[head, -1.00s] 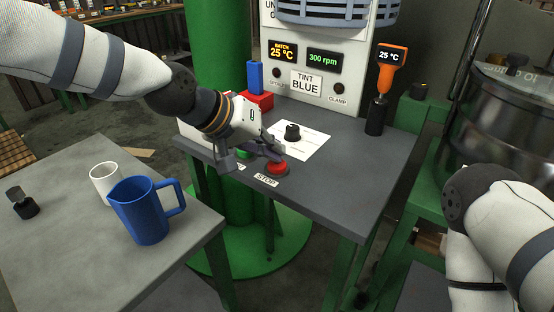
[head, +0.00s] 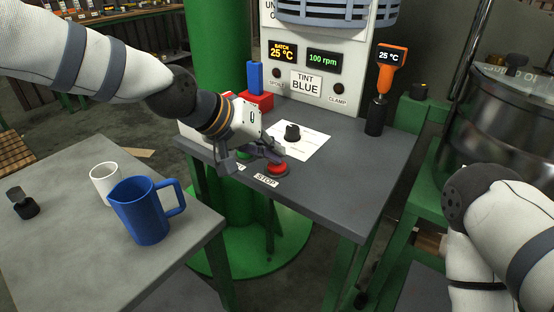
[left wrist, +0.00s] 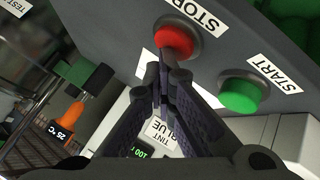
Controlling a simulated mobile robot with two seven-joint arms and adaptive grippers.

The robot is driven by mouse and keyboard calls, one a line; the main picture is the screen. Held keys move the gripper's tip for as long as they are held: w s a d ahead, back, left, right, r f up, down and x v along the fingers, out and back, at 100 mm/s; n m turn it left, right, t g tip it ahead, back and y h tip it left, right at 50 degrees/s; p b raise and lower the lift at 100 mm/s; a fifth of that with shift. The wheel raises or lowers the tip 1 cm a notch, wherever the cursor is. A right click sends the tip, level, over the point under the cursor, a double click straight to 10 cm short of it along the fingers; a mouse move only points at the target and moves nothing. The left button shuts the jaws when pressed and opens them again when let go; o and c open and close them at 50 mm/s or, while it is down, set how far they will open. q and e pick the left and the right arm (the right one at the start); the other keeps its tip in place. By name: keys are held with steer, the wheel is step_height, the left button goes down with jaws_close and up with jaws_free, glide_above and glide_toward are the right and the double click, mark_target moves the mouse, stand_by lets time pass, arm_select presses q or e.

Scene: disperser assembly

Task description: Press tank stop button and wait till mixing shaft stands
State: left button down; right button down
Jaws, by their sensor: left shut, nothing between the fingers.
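The red stop button (head: 278,168) sits on the grey console's front edge, behind a STOP label (head: 266,180). My left gripper (head: 279,157) is shut and empty, its fingertips right at the button. In the left wrist view the closed fingertips (left wrist: 163,58) overlap the lower edge of the red button (left wrist: 173,38); whether they touch it I cannot tell. The speed display (head: 323,59) reads 100 rpm. The mixing shaft itself is not visible. My right arm shows at the right, but its gripper is out of view.
A green start button (left wrist: 240,95) lies beside the red one. The console top (head: 345,160) carries a white sheet with a black knob (head: 292,131) and an orange thermometer (head: 391,60). A blue jug (head: 143,212) and white cup (head: 104,182) stand on the left table.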

arm_select(q)
steer(key=shift+r+p, duration=0.3)
steer(key=shift+r, duration=0.75)
arm_select(e)
steer(key=shift+w+r, duration=0.4)
